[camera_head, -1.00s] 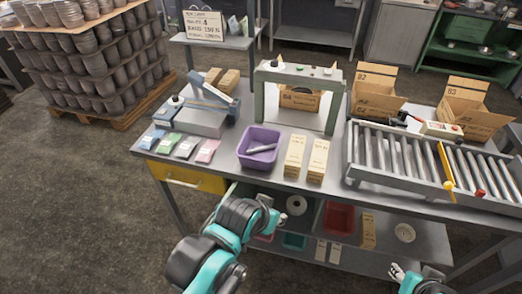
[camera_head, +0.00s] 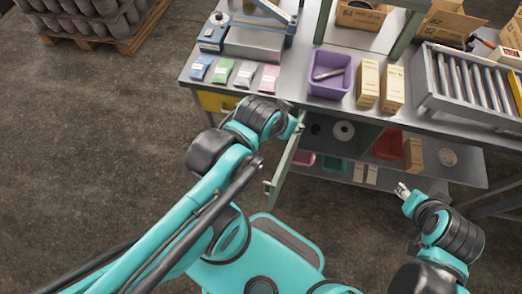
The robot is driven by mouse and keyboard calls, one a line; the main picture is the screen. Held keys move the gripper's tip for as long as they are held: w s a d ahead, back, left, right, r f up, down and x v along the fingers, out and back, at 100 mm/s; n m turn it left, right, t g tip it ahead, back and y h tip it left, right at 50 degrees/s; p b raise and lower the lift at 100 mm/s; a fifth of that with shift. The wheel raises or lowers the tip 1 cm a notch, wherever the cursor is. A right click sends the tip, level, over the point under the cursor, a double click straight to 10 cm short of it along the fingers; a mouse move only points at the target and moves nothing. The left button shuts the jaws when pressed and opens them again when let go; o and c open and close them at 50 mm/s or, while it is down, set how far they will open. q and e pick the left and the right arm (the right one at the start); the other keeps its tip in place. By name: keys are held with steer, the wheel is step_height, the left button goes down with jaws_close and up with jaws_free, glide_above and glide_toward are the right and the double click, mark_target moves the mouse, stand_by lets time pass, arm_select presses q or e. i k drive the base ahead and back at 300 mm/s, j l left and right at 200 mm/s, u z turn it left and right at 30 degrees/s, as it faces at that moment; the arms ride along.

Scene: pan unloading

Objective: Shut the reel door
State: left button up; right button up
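The reel door, a narrow grey-green panel (camera_head: 287,165), stands open and juts forward from the bench's lower shelf space. A small handle shows near its front lower end.
The grey bench (camera_head: 300,92) carries a purple bin (camera_head: 329,75), tan cartons (camera_head: 368,82), coloured packets and a roller conveyor (camera_head: 470,85). A yellow drawer (camera_head: 217,101) is left of the door. Red and teal bins sit on the shelf.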

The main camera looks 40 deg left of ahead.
mark_target(276, 184)
steer(key=k+j+z, duration=0.1)
steer(key=j, duration=0.35)
steer(key=k+j+z, duration=0.1)
steer(key=j, duration=0.3)
steer(key=k+j, duration=0.15)
steer(key=j, duration=0.25)
steer(key=k+l+u, duration=0.15)
steer(key=u, duration=0.3)
steer(key=k+l+u, duration=0.15)
steer(key=u, duration=0.3)
steer(key=k+u, duration=0.25)
steer(key=u, duration=0.25)
